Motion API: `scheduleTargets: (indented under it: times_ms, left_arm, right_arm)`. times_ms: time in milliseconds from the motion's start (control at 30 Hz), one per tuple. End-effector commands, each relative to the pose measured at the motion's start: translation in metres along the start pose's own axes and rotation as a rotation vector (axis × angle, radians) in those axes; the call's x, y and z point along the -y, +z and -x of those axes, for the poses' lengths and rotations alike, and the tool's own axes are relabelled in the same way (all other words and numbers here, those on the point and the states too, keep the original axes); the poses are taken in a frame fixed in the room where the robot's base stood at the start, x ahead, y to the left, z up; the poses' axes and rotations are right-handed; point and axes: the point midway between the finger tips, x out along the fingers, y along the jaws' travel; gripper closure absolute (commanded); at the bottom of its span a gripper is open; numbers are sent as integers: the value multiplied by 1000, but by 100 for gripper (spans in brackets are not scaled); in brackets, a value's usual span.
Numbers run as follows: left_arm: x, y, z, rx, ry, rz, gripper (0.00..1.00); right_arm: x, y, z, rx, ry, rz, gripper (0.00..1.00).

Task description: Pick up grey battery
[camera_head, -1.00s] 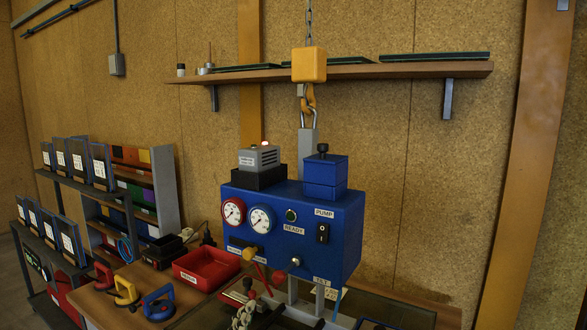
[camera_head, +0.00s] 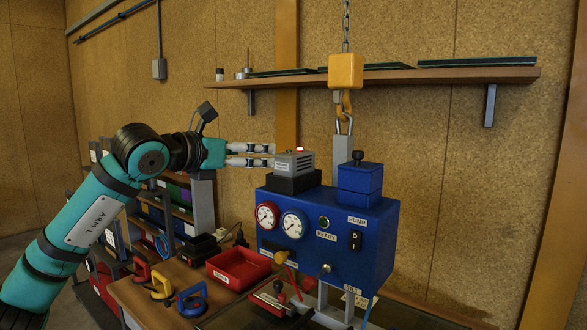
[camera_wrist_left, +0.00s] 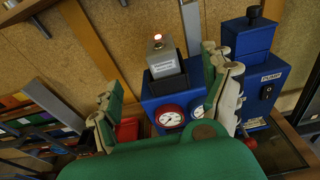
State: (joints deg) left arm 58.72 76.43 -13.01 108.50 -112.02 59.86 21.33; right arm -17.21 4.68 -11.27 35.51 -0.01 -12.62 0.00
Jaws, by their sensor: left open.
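The grey battery (camera_head: 294,164) is a small block with vent slots, a label and a lit reddish lamp on top. It sits in a black base on the blue pump box (camera_head: 375,235). My left gripper (camera_head: 268,155) is open, just left of the battery at about its height. Its fingertips look close to the battery; whether they touch it, I cannot tell. In the left wrist view the battery (camera_wrist_left: 165,62) appears beyond the fingers, between them and nearer the right finger. My right gripper is not in view.
A blue stepped block (camera_head: 360,185) stands right of the battery on the box. A yellow hook block (camera_head: 345,72) hangs on a chain behind. A wall shelf (camera_head: 390,76) runs above. A red tray (camera_head: 238,268) and suction-cup handles lie on the bench below.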

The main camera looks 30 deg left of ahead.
Motion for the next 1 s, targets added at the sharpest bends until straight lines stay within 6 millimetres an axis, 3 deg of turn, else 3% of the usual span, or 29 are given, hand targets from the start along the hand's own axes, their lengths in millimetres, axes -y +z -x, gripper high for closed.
scheduleTargets:
  times_ms: [100, 400, 667, 1000]
  left_arm:
    - [2, 5, -27, -3, -8, 5, 17]
    - [3, 4, -88, -1, -8, 3, 17]
    - [2, 1, -109, 0, -7, 0, 17]
    - [-1, -4, -153, -1, -10, 3, 17]
  right_arm:
    - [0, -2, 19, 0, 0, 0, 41]
    - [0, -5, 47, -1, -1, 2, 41]
    - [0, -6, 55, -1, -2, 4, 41]
    - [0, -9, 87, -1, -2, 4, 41]
